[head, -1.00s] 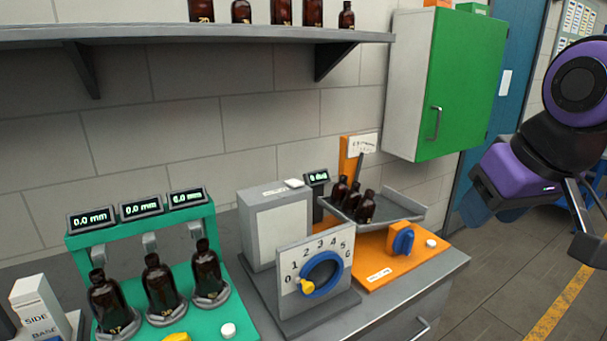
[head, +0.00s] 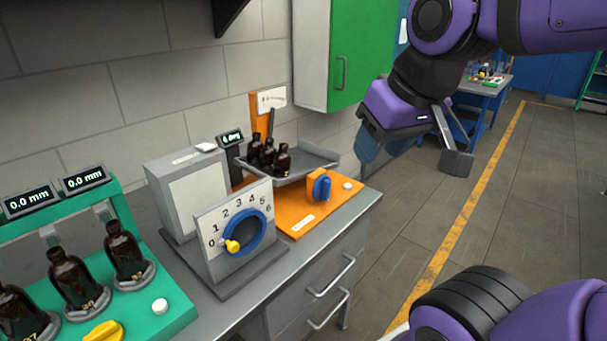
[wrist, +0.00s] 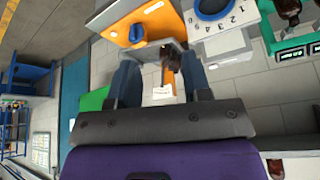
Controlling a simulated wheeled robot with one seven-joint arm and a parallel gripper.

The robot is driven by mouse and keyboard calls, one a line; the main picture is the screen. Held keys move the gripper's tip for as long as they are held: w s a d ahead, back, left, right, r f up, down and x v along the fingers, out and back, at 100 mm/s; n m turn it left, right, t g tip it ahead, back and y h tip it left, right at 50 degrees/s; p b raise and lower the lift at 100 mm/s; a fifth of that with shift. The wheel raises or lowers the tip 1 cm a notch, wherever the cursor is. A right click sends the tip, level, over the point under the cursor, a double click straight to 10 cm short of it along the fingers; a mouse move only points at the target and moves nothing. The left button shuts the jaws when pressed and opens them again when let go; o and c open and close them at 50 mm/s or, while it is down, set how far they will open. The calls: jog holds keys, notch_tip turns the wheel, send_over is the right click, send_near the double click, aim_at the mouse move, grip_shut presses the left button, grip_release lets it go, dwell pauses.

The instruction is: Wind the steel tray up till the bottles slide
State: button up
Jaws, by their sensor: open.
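The steel tray (head: 318,157) sits above an orange base (head: 296,216) on the bench and looks close to level. Three amber bottles (head: 268,154) stand grouped on it. A blue knob (head: 321,188) is on the orange base, in front of the tray; it also shows in the wrist view (wrist: 137,33). A small readout (head: 230,138) stands behind the tray's left side, its figures too small to read surely. My gripper (head: 415,160) is open and empty, in the air right of the tray. In the wrist view, the tray and bottles show partly between my fingers (wrist: 160,75).
A dial panel (head: 236,228) with a blue ring and yellow pointer near 0 stands left of the orange base. A green stand (head: 150,300) with amber bottles is farther left. A green-doored cabinet (head: 355,50) hangs behind.

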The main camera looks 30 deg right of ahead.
jog(key=w+a+f+m+g+y, duration=0.2)
jog(key=w+f+m+g+y, duration=0.25)
jog(key=w+f, duration=0.35)
jog(key=m+t+y, duration=0.2)
jog(key=m+t, duration=1.5)
jog(key=m, duration=1.1)
send_near(330, 190)
jog(key=shift+g+h, duration=0.25)
jog(key=x, duration=1)
jog(key=shift+s+a+r, duration=0.1)
jog(key=shift+a+r, duration=0.05)
jog(key=shift+r, duration=0.2)
grip_shut()
